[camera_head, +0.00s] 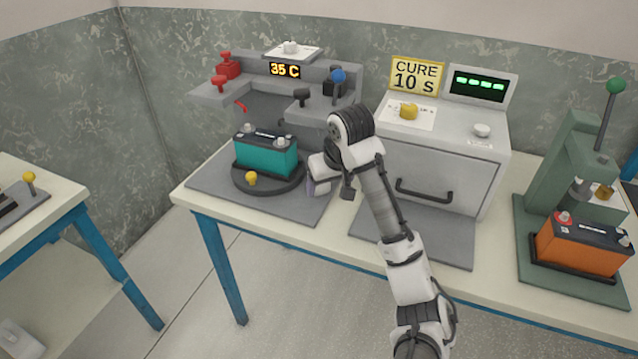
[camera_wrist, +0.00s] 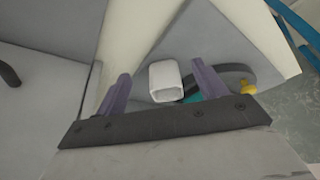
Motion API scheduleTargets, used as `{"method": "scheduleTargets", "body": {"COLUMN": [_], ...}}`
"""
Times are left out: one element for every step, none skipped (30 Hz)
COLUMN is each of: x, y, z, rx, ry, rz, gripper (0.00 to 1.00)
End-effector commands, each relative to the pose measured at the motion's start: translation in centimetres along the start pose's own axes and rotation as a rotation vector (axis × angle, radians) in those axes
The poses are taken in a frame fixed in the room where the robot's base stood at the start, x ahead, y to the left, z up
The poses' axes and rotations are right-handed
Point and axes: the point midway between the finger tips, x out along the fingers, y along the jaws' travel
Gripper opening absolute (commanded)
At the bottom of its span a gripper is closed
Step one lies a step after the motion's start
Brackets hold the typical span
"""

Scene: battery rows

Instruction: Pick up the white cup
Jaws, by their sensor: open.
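The white cup (camera_wrist: 166,78) shows in the wrist view between the two purple fingers of my gripper (camera_wrist: 160,70), with a gap on each side. Its darker open mouth faces the camera. My gripper is open, and its fingers are not touching the cup. In the head view, my gripper (camera_head: 318,187) is low at the right side of the grey mat, just right of the turntable. I cannot make out the cup there; my wrist and gripper cover that spot.
A teal battery (camera_head: 266,153) stands on the dark round turntable (camera_head: 290,185), with a yellow knob (camera_head: 251,178) at its front. The white curing oven (camera_head: 450,150) stands to the right. Further right is a green press (camera_head: 563,165) with an orange battery (camera_head: 580,245). The table's front edge is close.

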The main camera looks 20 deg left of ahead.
Motion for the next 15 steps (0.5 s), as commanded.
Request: {"method": "scheduleTargets", "body": {"x": [0.4, 0.6, 0.8, 1.0, 1.2, 1.6, 2.1, 2.5, 3.0, 3.3, 3.6, 3.8, 3.9, 4.0, 4.1], "y": [-0.1, -0.2, -0.1, -0.2, -0.2, -0.1, 0.0, 0.0, 0.1, 0.0, 0.0, 0.0, 0.0, 0.0, 0.0], "z": [-0.8, -1.2, -1.8, -2.2, -2.6, -2.6, -2.5, -2.5, -2.5, -2.5, -2.5, -2.5, -2.5, -2.5, -2.5], "rx": [-0.001, -0.003, -0.002, -0.002, -0.002, 0.000, 0.000, 0.001, 0.001, 0.001, 0.001, 0.001, 0.000, 0.000, 0.000], "ry": [0.001, 0.000, 0.000, 0.000, -0.001, -0.003, -0.004, -0.003, -0.003, -0.002, -0.002, -0.002, -0.001, -0.001, 0.000], "rz": [-0.001, -0.002, -0.002, -0.002, -0.003, -0.002, -0.002, -0.001, 0.000, 0.000, 0.000, 0.000, 0.000, 0.000, 0.000], "gripper": [0.71, 0.71, 0.71, 0.71, 0.71, 0.71, 0.71, 0.71, 0.71, 0.71, 0.71, 0.71, 0.71, 0.71, 0.71]}}
